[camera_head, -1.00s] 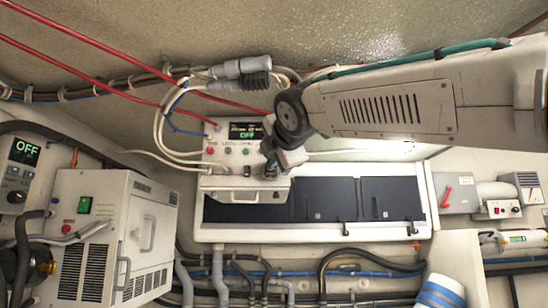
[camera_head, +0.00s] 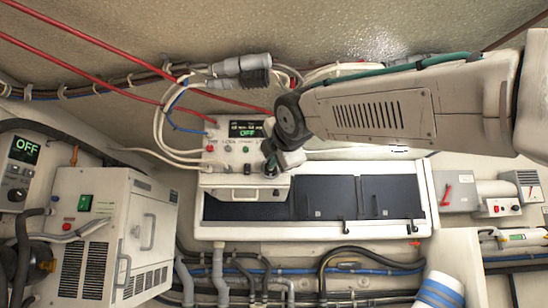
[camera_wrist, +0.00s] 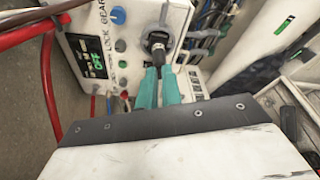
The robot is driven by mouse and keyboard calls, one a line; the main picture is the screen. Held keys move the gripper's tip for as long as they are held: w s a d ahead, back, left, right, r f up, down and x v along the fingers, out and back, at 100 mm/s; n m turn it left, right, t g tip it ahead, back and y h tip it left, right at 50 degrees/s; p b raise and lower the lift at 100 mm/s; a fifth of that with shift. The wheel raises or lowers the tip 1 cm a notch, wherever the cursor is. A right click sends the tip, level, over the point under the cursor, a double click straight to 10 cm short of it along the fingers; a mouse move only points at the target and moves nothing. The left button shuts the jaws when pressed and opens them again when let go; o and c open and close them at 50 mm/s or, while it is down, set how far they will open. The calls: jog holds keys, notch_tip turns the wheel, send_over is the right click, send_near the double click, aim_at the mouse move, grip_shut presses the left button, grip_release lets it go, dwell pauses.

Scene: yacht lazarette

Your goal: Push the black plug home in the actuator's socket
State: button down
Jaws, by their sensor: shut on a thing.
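The actuator (camera_head: 212,150) is a white box with a lit display reading OFF, in the middle of the head view. It fills the upper left of the wrist view (camera_wrist: 108,55). My gripper (camera_wrist: 160,72) has two teal fingers, shut on the black plug (camera_wrist: 158,50). The plug points at the dark round socket (camera_wrist: 156,37) on the actuator's face and meets it. I cannot tell how deep the plug sits. In the head view my gripper (camera_head: 268,165) is at the box's lower right, and the plug and socket are too small to make out.
Dark panels in a white frame (camera_head: 415,232) lie right of the actuator. Grey connectors (camera_head: 240,64) and looping white cables hang above it. A white unit with a green switch (camera_head: 84,203) stands at left. Red cables (camera_wrist: 50,90) run beside the box in the wrist view.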

jog(key=shift+w, duration=0.35)
jog(key=c, duration=1.5)
grip_release()
jog(key=v, duration=0.7)
jog(key=shift+s, duration=0.35)
jog(key=shift+d, duration=0.15)
